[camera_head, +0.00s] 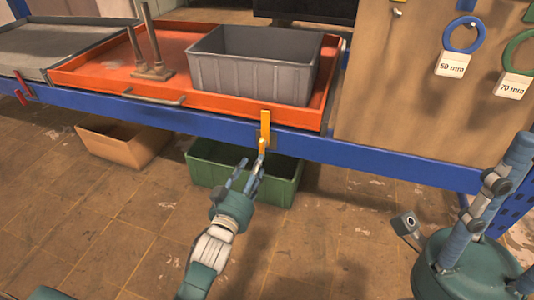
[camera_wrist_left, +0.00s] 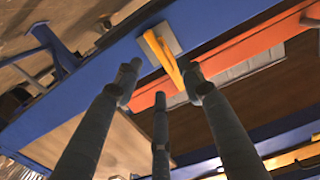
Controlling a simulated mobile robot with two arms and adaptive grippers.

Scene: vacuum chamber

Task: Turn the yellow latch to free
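The yellow latch (camera_head: 265,124) is upright on the front of the orange tray and the blue beam, its lower part over a small plate. In the left wrist view the latch (camera_wrist_left: 167,62) is a yellow bar on a grey plate (camera_wrist_left: 172,38). My left gripper (camera_head: 252,164) is just below and in front of the latch, fingers apart. In the wrist view its fingertips (camera_wrist_left: 162,78) stand to either side of the latch's free end, one very close to it; contact is unclear. My right gripper (camera_head: 522,150) is partly in view at the right edge, away from the latch.
The orange tray (camera_head: 95,75) holds a grey bin (camera_head: 250,75) and a stand with two rods (camera_head: 152,68). Below the blue beam (camera_head: 375,160) are a green crate (camera_head: 286,185) and a cardboard box (camera_head: 122,143). A pegboard (camera_head: 405,90) with rings stands right.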

